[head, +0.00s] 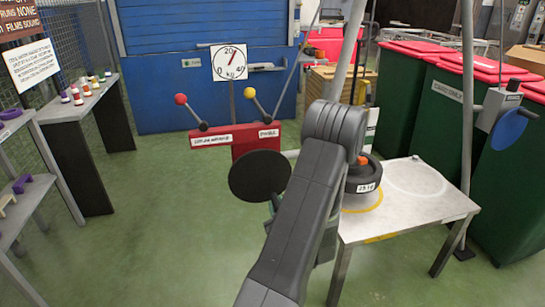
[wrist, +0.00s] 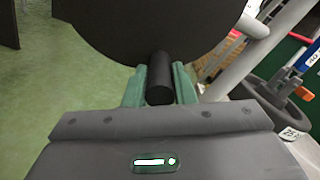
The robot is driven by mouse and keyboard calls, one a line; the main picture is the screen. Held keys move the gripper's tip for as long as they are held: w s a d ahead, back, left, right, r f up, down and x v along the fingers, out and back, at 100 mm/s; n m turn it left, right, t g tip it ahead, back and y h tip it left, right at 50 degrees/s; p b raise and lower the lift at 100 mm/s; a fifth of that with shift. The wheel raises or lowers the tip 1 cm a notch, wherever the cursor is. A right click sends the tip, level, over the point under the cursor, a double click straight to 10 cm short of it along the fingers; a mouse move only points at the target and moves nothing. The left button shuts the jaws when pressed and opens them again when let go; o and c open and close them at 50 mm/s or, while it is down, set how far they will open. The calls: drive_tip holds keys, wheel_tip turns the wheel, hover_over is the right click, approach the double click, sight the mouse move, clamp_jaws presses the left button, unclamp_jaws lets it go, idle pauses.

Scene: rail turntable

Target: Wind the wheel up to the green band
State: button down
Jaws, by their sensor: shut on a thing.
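The wheel (head: 260,176) is a dark round disc, left of my arm in the head view. In the wrist view the wheel (wrist: 150,28) fills the top, its face close to my gripper. A short black cylindrical handle (wrist: 160,78) sticks out from it. My gripper (wrist: 159,88) has its green fingers on either side of this handle and is shut on it. In the head view my arm hides most of the gripper. A round white dial (head: 229,62) marked 0, 20 and 40 stands behind, its pointer near 20. I cannot make out a green band on it.
A red labelled stand (head: 240,140) behind the wheel carries levers with red and yellow knobs. A pale table (head: 415,205) with a dark round weight (head: 365,185) is close on the right. Green bins (head: 440,105) line the right. Shelves (head: 65,108) stand left; green floor between is free.

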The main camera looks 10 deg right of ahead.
drive_tip(key=shift+a+f+m+b, duration=0.15)
drive_tip(key=shift+a+f+m, duration=0.15)
drive_tip(key=shift+a+m, duration=0.5)
drive_tip(key=shift+a+f+m+b, duration=0.2)
drive_tip(key=shift+a+m, duration=0.4)
drive_tip(key=shift+m, duration=0.4)
drive_tip(key=shift+f, duration=0.1)
drive_tip(key=shift+s+a, duration=0.1)
drive_tip(key=shift+a, duration=0.05)
drive_tip(key=shift+a+m, duration=1.3)
drive_tip(key=shift+m, duration=0.5)
drive_tip(key=shift+a, duration=0.1)
drive_tip(key=shift+a+r+m+p, duration=0.3)
drive_tip(key=shift+a+m, duration=0.3)
drive_tip(key=shift+m, duration=0.3)
drive_tip(key=shift+a+r+m+p, duration=0.25)
drive_tip(key=shift+a+m, duration=0.35)
drive_tip(key=shift+m, duration=0.3)
